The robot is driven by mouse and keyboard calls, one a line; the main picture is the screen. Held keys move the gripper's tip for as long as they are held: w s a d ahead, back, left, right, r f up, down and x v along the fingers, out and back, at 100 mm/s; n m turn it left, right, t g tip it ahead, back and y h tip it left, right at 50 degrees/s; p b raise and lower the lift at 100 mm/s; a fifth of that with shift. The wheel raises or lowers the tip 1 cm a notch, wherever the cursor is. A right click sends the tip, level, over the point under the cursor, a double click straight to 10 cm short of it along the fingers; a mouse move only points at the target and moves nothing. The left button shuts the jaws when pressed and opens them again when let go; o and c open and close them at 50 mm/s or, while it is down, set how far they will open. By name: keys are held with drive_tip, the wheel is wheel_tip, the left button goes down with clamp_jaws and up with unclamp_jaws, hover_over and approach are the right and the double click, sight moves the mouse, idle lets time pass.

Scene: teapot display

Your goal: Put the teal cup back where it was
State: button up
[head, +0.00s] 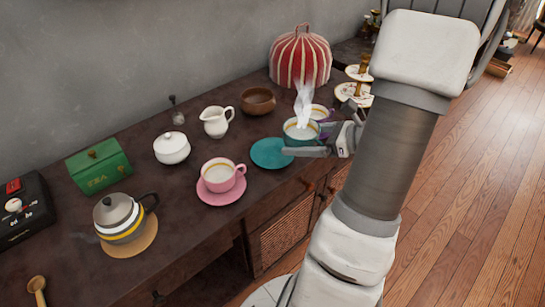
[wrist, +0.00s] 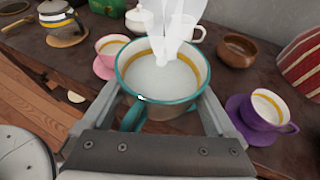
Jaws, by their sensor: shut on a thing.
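The teal cup (head: 300,136) has a yellow band inside, and white steam rises from it. My gripper (head: 322,145) is shut on this cup, with one finger on each side. In the wrist view the cup (wrist: 160,80) is upright between the fingers, its teal handle pointing back towards my gripper. The empty teal saucer (head: 268,154) lies on the dark sideboard. In the head view the cup is just right of the saucer and overlaps its right edge. The gap between cup and saucer is hard to judge.
A pink cup (head: 220,177) on a pink saucer stands left of the teal saucer. A purple cup (wrist: 266,108) on its saucer is close by on the right. A brown bowl (head: 258,101), white creamer (head: 215,121) and striped cosy (head: 301,57) stand behind.

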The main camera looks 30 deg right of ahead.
drive_tip(key=b, duration=0.3)
hover_over(273, 153)
wheel_tip(273, 153, down, 7)
drive_tip(key=shift+a, duration=0.1)
drive_tip(key=shift+f+b, duration=1)
drive_tip(key=shift+f, duration=0.9)
drive_tip(key=shift+f, duration=0.15)
drive_tip(key=o, duration=1.4)
drive_tip(key=shift+f, duration=0.1)
drive_tip(key=shift+o, duration=0.3)
drive_tip(key=shift+r, duration=0.2)
drive_tip(key=shift+s+r, duration=0.15)
drive_tip(key=shift+r, duration=0.05)
drive_tip(key=p+v, duration=0.3)
drive_tip(key=v, duration=0.8)
drive_tip(key=shift+s+d, duration=0.2)
drive_tip(key=shift+s, duration=0.1)
